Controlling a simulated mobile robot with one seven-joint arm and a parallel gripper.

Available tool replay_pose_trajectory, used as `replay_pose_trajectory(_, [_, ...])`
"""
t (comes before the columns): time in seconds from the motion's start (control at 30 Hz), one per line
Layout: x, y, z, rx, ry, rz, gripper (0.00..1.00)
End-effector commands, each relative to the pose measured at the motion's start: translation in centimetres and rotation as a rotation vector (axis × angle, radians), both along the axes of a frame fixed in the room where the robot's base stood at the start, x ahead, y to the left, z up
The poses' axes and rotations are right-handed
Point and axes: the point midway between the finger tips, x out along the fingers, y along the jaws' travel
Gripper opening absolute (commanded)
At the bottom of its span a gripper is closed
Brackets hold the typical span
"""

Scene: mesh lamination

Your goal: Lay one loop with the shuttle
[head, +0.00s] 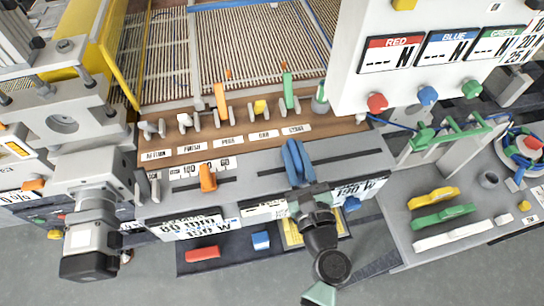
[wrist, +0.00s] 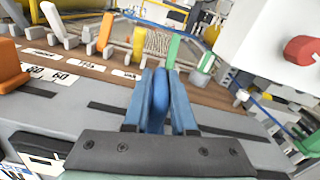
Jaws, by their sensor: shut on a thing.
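My gripper (wrist: 158,100) reaches over the grey front panel (head: 245,177) of the machine, its blue fingers shut around an upright blue handle (wrist: 158,98). In the head view the fingers and handle (head: 298,162) overlap as one blue shape above a dark slot. The handle's foot is hidden by my fingers and wrist. An orange handle (head: 207,178) stands in the other slot to the left, beside a number scale. I cannot tell which thing is the shuttle. Yellow (head: 433,198), green (head: 443,217) and white (head: 461,236) long pieces lie on the right-hand table.
Behind the panel stands a row of levers, including an orange one (head: 221,98) and a green one (head: 288,91). A white readout box (head: 435,78) with coloured knobs overhangs at the right. Red (head: 203,253) and blue (head: 261,240) blocks lie on the dark front shelf.

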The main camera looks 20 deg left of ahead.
Motion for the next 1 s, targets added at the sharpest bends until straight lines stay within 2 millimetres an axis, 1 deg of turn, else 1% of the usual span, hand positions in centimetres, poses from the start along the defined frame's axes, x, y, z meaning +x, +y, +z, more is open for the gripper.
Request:
replay_pose_trajectory(0.03, [1.2, -1.8, 0.1, -0.001, -0.007, -0.010, 0.00])
replay_pose_trajectory(0.2, [4.3, -6.3, 0.1, 0.000, -0.009, -0.011, 0.00])
replay_pose_trajectory(0.33, [6.3, -9.5, 0.0, 0.000, -0.007, -0.010, 0.00])
replay_pose_trajectory(0.5, [8.5, -12.6, -0.1, 0.001, -0.006, -0.008, 0.00])
replay_pose_trajectory(0.7, [10.0, -15.0, 0.0, 0.001, -0.005, -0.006, 0.00])
replay_pose_trajectory(0.8, [10.4, -15.5, 0.1, 0.001, -0.004, -0.004, 0.00])
replay_pose_trajectory(1.0, [10.7, -16.0, 0.2, -0.001, -0.004, -0.005, 0.00])
